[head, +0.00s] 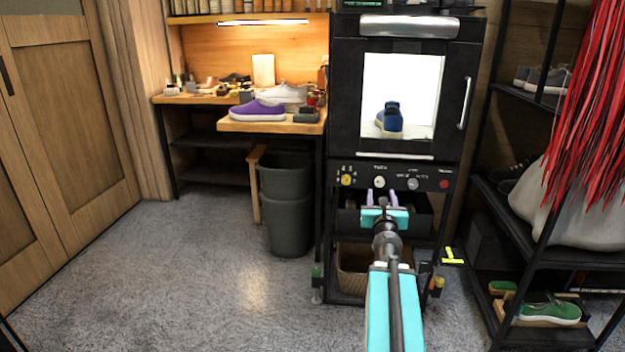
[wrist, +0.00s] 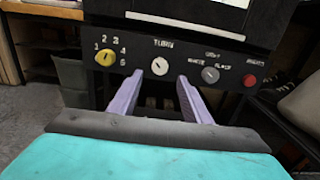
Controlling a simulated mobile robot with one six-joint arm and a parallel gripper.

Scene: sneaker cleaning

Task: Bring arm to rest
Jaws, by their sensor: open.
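My arm reaches forward from the bottom of the head view. My gripper (head: 402,197) has two pale purple fingers, which are apart and empty. It is in front of the black cabinet (head: 346,100), just below its control panel (head: 405,177). In the wrist view, the gripper (wrist: 173,92) points at the panel with its yellow knob (wrist: 105,58), white knob (wrist: 161,64), grey knob (wrist: 210,75) and red button (wrist: 249,80). I cannot tell whether the fingertips touch anything. A blue shoe (head: 390,118) sits inside the lit chamber, behind the window of the door.
A wooden workbench (head: 262,127) with a purple shoe (head: 257,111) stands to the left. A dark bin (head: 287,219) is below it. At the right, a black shelf rack (head: 530,226) holds shoes, including a green one (head: 549,310). Grey floor (head: 170,270) is open at the left.

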